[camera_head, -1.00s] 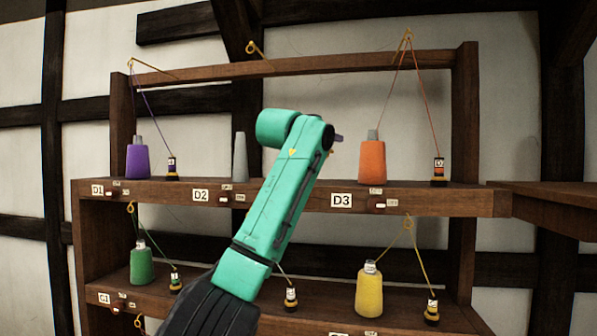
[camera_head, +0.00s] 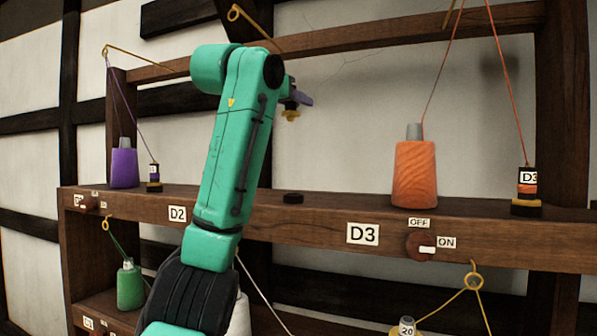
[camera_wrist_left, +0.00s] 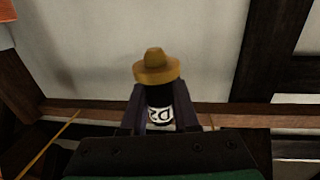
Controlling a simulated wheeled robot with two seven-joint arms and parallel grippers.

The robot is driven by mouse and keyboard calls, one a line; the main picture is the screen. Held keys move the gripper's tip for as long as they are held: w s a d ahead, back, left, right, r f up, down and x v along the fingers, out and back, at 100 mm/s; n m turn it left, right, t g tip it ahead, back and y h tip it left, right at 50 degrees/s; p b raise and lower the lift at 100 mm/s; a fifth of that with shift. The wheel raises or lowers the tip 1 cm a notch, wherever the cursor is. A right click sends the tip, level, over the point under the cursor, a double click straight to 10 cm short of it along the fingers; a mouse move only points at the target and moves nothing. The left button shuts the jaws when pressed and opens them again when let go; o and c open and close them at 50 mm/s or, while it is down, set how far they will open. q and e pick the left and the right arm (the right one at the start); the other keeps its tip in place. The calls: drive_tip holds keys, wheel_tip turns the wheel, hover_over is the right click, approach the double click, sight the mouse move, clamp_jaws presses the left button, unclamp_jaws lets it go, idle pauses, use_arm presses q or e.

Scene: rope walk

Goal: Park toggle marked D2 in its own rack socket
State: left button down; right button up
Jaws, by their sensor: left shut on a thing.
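The toggle (camera_wrist_left: 159,90) has a tan brimmed cap and a dark body with a white label. The label is turned and looks like D2. My left gripper (camera_wrist_left: 152,103) is shut on its body. In the head view the gripper (camera_head: 297,97) is in the air above the upper shelf, and the toggle's yellowish cap (camera_head: 291,114) shows below it. A dark round socket (camera_head: 293,198) lies bare on the shelf below, right of the D2 plate (camera_head: 177,213). The toggle is well clear of it. My right gripper is not in view.
An orange spool (camera_head: 415,172) and the D3 toggle (camera_head: 527,188) stand right on the upper shelf (camera_head: 330,206), thread rising from them. A purple spool (camera_head: 124,166) and its toggle (camera_head: 154,174) stand left. A top rail with a hook (camera_head: 235,13) crosses behind my arm.

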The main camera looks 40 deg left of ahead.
use_arm(q)
drive_tip(key=f, duration=0.9)
drive_tip(key=w+f, duration=0.1)
drive_tip(key=f, duration=0.4)
drive_tip(key=shift+w+a+f, duration=0.15)
drive_tip(key=shift+f, duration=0.05)
drive_tip(key=shift+w+a+f, duration=0.1)
drive_tip(key=shift+w, duration=0.1)
drive_tip(key=shift+s+f, duration=0.2)
drive_tip(key=shift+f, duration=0.1)
drive_tip(key=shift+f+b, duration=0.25)
drive_tip(key=shift+b, duration=0.15)
drive_tip(key=c, duration=0.7)
unclamp_jaws()
drive_tip(key=shift+w, duration=0.1)
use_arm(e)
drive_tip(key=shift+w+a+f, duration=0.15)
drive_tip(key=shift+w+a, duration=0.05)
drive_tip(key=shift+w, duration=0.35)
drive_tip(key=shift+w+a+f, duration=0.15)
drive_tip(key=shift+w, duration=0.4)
